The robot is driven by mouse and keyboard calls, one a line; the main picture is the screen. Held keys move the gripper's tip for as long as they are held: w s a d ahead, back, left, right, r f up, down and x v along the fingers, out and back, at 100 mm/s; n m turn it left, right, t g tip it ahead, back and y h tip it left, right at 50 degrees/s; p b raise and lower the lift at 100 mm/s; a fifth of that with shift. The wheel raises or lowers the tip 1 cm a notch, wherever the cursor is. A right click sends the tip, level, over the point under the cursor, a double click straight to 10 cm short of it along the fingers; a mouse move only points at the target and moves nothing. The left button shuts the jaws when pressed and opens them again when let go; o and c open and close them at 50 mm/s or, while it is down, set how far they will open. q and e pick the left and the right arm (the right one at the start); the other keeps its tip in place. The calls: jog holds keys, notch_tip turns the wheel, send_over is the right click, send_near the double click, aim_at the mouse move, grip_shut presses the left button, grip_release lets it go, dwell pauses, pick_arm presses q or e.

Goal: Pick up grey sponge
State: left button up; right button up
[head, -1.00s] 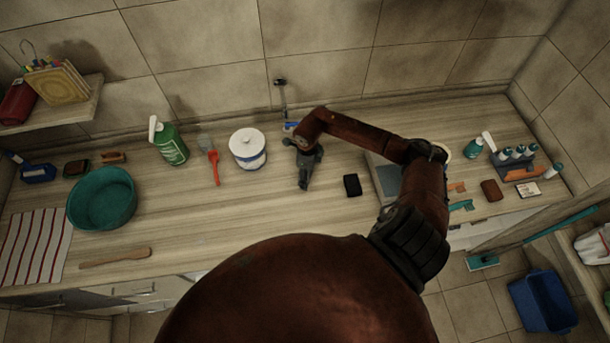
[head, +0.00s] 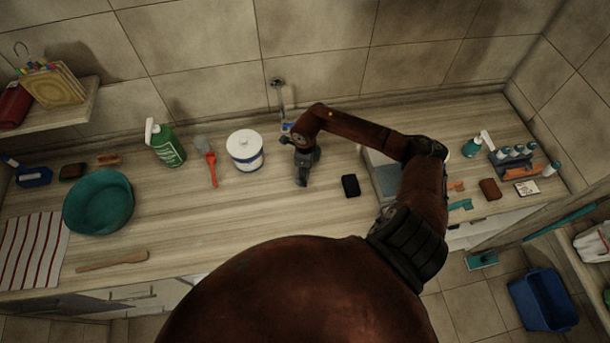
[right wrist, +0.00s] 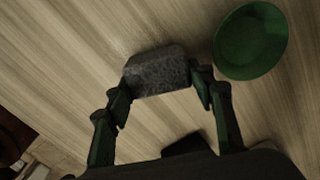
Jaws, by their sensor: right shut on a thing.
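The grey sponge (right wrist: 158,72) is a speckled grey block between the two fingertips of my right gripper in the right wrist view (right wrist: 160,88). The fingers touch it at both ends, and the gripper is shut on it. In the head view my right gripper (head: 303,172) points down over the wooden counter, in front of the wall fixture. The sponge cannot be made out there. How far it is above the counter is unclear. My left gripper is not in view.
A black block (head: 350,186) lies just right of the gripper. A sink (head: 385,172) lies right, partly behind my arm. A green round dish (right wrist: 251,41) shows in the wrist view.

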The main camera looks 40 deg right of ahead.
jog(key=s+d+r+b, duration=0.1)
jog(key=s+r+b, duration=0.3)
jog(key=s+r, duration=0.7)
jog(key=shift+s+d+r, duration=0.3)
jog(key=shift+s+r, duration=0.05)
jog(key=shift+s, duration=1.1)
jog(key=shift+o, duration=1.1)
jog(key=c, duration=0.4)
